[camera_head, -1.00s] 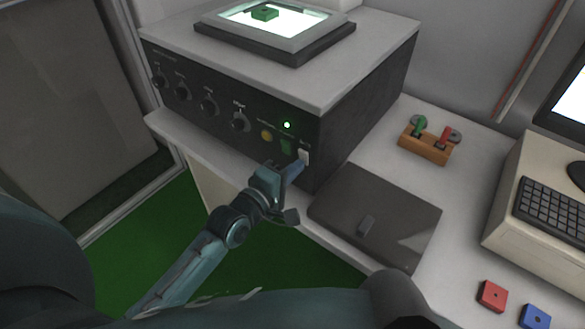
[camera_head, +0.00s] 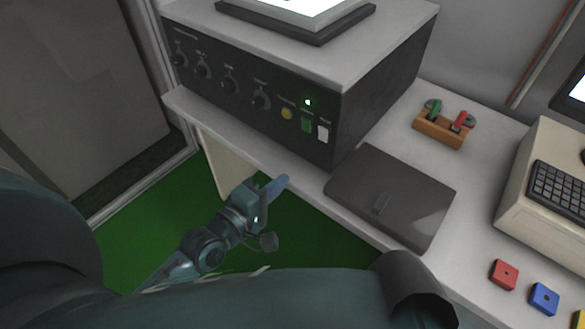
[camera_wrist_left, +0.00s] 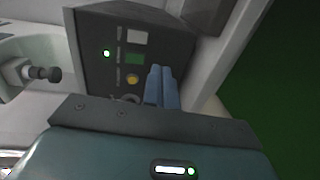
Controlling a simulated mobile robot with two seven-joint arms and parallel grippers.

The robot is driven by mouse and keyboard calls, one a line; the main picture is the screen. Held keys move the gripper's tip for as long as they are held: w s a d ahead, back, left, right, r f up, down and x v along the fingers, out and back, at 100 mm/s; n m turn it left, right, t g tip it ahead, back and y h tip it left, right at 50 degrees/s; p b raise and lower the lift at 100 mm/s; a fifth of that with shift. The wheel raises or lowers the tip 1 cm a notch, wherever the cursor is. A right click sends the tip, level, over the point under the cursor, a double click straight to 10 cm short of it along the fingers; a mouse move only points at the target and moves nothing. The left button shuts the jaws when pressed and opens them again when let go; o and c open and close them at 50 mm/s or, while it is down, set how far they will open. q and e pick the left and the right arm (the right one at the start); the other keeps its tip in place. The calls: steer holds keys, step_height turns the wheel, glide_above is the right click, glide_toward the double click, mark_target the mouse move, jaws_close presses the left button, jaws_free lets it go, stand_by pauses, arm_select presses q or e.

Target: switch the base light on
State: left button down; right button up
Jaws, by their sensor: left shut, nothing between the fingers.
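The machine (camera_head: 390,80) is a dark box with a light grey top. Its front panel carries a lit green lamp (camera_head: 308,102), a yellow round button (camera_head: 287,114), a green rectangular button (camera_head: 306,125) and a white rectangular button (camera_head: 323,134). In the left wrist view the white button (camera_wrist_left: 137,37), green button (camera_wrist_left: 134,58) and yellow button (camera_wrist_left: 132,79) also show. My left gripper (camera_head: 280,185) is shut and empty, its blue fingers in front of and below the panel, apart from the buttons. The labels are too small to read.
A bright white panel (camera_head: 300,5) in a grey frame sits on the machine. A dark flat case (camera_head: 400,185) lies on the bench beside it. A wooden holder (camera_head: 440,130), a keyboard (camera_head: 560,195) and red (camera_head: 504,274) and blue (camera_head: 544,298) blocks are to the right.

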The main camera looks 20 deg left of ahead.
arm_select(q)
steer(key=shift+f+v, duration=0.2)
steer(key=shift+v, duration=0.75)
arm_select(e)
steer(key=shift+a+r, duration=0.1)
steer(key=shift+r, duration=0.05)
steer(key=shift+w+r, duration=0.1)
arm_select(q)
steer(key=s+d+f+m+g+y+p, duration=0.2)
steer(key=s+f+m+g, duration=0.3)
steer(key=m, duration=1.2)
steer(key=shift+s+d+f+p, duration=0.35)
steer(key=shift+s+f+p, duration=0.35)
steer(key=shift+s+f, duration=1)
arm_select(e)
steer(key=shift+d+r+h, duration=0.15)
steer(key=shift+d+h, duration=0.15)
steer(key=shift+d, duration=0.4)
arm_select(q)
steer(key=shift+s+r, duration=0.35)
arm_select(e)
steer(key=shift+a+r, duration=0.1)
steer(key=shift+r, duration=0.05)
steer(key=shift+s+a, duration=0.1)
steer(key=shift+s, duration=0.15)
